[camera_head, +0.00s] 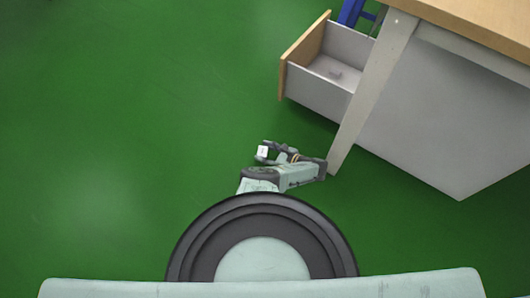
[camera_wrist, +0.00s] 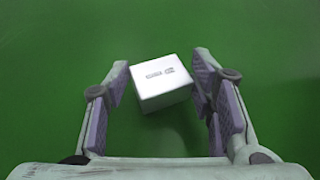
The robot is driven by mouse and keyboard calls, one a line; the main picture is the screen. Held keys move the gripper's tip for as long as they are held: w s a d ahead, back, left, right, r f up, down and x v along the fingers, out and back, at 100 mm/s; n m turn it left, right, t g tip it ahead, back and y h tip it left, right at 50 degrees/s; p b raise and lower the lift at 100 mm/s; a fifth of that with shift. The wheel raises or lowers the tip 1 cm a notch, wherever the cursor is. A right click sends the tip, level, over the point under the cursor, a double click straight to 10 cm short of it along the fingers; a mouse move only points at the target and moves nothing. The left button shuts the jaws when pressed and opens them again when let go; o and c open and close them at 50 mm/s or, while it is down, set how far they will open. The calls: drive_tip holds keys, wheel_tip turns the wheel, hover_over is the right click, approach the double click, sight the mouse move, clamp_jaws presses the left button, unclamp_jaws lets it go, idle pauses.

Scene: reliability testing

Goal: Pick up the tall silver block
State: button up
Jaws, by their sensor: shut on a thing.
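The silver block (camera_wrist: 161,84) looks pale, nearly white, with small dark markings on its top face. In the wrist view it sits slightly turned between the two fingers of my gripper (camera_wrist: 160,62). My gripper is shut on it; its right side meets the right finger, and its left contact is hard to make out. In the head view the block (camera_head: 263,152) is a small pale shape at the tip of my gripper (camera_head: 266,151), over the green floor. Its lower part is hidden, so its full height does not show.
A desk with a wooden top (camera_head: 480,22) and grey side panel (camera_head: 440,120) stands at the right. Its leg (camera_head: 370,90) comes down close to my arm. A drawer (camera_head: 303,86) stands open beyond it. The green floor (camera_head: 110,110) at the left is clear.

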drive_tip(key=shift+s+a+r+p, duration=0.15)
drive_tip(key=shift+s+r+p, duration=0.1)
drive_tip(key=shift+r+p, duration=0.3)
drive_tip(key=shift+s+a+r+p, duration=0.1)
drive_tip(key=shift+s+r+p, duration=0.2)
drive_tip(key=shift+r, duration=0.3)
drive_tip(key=s+a+p, duration=0.1)
drive_tip(key=s+p, duration=0.1)
drive_tip(key=s, duration=0.2)
drive_tip(key=s+a+p, duration=0.2)
drive_tip(key=s+p, duration=0.1)
drive_tip(key=s, duration=0.1)
drive_tip(key=s+a+r+p, duration=0.1)
drive_tip(key=s+a+p, duration=0.1)
drive_tip(key=s+p, duration=0.1)
drive_tip(key=shift+s, duration=0.7)
drive_tip(key=shift+s+a, duration=0.25)
drive_tip(key=shift+s, duration=0.3)
drive_tip(key=w+d+r+m+t+h+p, duration=0.3)
drive_tip(key=w+r, duration=1)
drive_tip(key=r, duration=0.4)
wheel_tip(320, 180, up, 20)
drive_tip(key=d+m+t+h+p, duration=0.1)
drive_tip(key=m+t+h+p, duration=0.1)
drive_tip(key=m+h, duration=0.2)
drive_tip(key=shift+w+d+r+m, duration=0.2)
drive_tip(key=shift+w+r+m, duration=0.1)
drive_tip(key=shift+m, duration=0.1)
drive_tip(key=shift+w+t, duration=0.1)
drive_tip(key=shift+t, duration=0.2)
